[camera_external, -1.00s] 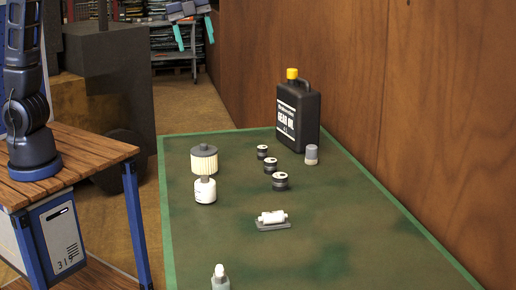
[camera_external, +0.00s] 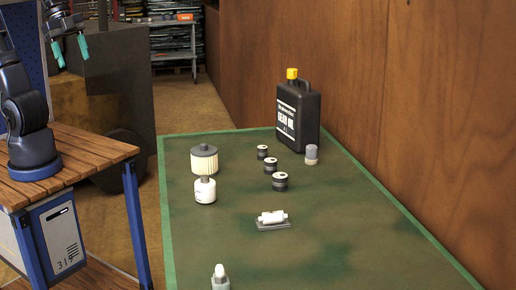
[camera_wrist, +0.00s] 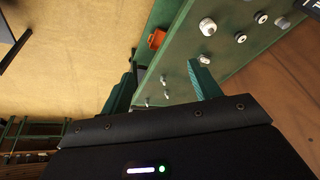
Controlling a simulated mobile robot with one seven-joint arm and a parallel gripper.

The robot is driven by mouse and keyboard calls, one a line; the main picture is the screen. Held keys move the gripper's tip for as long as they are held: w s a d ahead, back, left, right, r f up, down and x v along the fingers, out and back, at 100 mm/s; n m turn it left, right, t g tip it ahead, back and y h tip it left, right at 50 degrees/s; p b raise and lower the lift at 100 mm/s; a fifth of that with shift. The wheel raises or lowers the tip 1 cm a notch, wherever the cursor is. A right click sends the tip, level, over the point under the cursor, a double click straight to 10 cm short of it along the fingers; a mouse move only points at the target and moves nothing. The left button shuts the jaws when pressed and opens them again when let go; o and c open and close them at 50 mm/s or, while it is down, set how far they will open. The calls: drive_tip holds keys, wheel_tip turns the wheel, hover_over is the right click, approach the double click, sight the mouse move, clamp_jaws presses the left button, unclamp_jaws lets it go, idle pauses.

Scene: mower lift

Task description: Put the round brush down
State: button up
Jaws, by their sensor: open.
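My gripper (camera_external: 70,51) is open and empty, with teal fingers hanging apart at the upper left of the external view, above the floor beyond the wooden bench. It also shows in the wrist view (camera_wrist: 163,75), with nothing between the fingers. I cannot single out a round brush for certain. A cream ridged cylinder with a dark top (camera_external: 204,160) stands upright on the green mat (camera_external: 330,235), well to the right of and below my gripper in the picture. A white jar with a dark neck (camera_external: 205,190) stands just in front of it.
The mat also holds several small black-and-white cylinders (camera_external: 270,165), a grey-capped cylinder (camera_external: 311,155), a white roller on a grey holder (camera_external: 272,219) and a white-topped bottle (camera_external: 220,278). A black jug (camera_external: 298,115) stands at the back near the wooden wall. The mat's right front is clear.

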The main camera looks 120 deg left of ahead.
drive_tip(key=s+d+f+n, duration=0.1)
drive_tip(key=s+f, duration=0.2)
drive_tip(key=s, duration=0.3)
drive_tip(key=shift+d+f+n, duration=0.3)
drive_tip(key=shift+d+f, duration=0.1)
idle(0.8)
